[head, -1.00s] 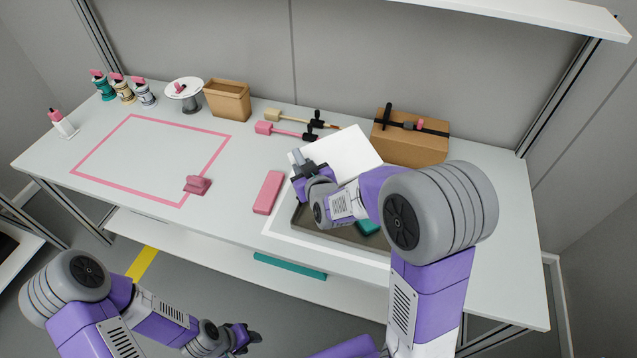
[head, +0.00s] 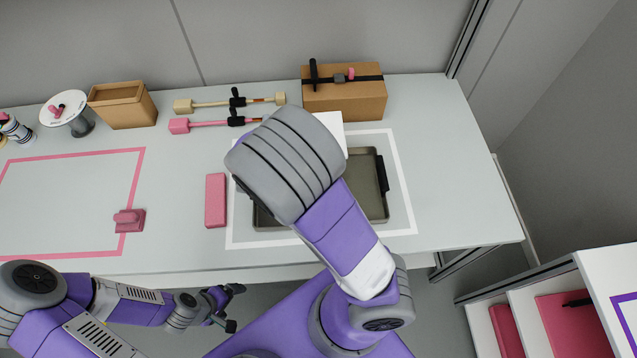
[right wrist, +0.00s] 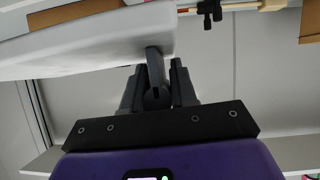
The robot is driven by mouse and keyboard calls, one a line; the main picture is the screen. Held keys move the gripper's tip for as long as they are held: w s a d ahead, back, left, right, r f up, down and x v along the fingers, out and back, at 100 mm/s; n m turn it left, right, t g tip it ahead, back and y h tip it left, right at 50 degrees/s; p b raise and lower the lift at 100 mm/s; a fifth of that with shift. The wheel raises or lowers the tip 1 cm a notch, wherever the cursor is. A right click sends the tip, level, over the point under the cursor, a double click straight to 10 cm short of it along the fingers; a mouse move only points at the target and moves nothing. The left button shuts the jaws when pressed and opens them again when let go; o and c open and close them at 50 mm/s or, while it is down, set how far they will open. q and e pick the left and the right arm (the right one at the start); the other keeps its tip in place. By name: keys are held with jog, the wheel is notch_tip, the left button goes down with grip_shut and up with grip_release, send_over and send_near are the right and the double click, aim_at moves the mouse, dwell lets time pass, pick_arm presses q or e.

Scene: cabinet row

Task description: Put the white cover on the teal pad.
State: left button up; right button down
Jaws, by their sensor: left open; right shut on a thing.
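The white cover (head: 331,127) shows only in part in the head view, behind my right arm, over the far edge of the tray. In the right wrist view the white cover (right wrist: 80,48) is large and tilted, and my right gripper (right wrist: 157,88) is shut on its grey handle. My right gripper is hidden in the head view. The teal pad is hidden now, behind my right arm. My left gripper (head: 234,307) is open and empty in front of the table's front edge.
A dark tray (head: 368,195) lies inside a white outline (head: 408,205). A pink block (head: 215,200) lies left of it. A cardboard box (head: 345,98) and two rods (head: 212,122) lie behind. The table's right end (head: 455,180) is clear.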

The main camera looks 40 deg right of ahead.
jog(key=s+m+g, duration=0.1)
jog(key=s+d+m+g+h, duration=0.1)
jog(key=s+m, duration=0.1)
jog(key=s+f+m+g+h, duration=0.1)
jog(key=s, duration=0.1)
jog(key=shift+d+f+m, duration=0.1)
jog(key=shift+d+m, duration=0.05)
jog(key=shift+m, duration=0.15)
jog(key=shift+f+b, duration=0.25)
jog(key=shift+b, duration=0.1)
notch_tip(320, 180, down, 10)
jog(key=b, duration=0.7)
jog(key=shift+r, duration=0.25)
jog(key=shift+s, duration=0.1)
jog(key=c, duration=0.9)
grip_release()
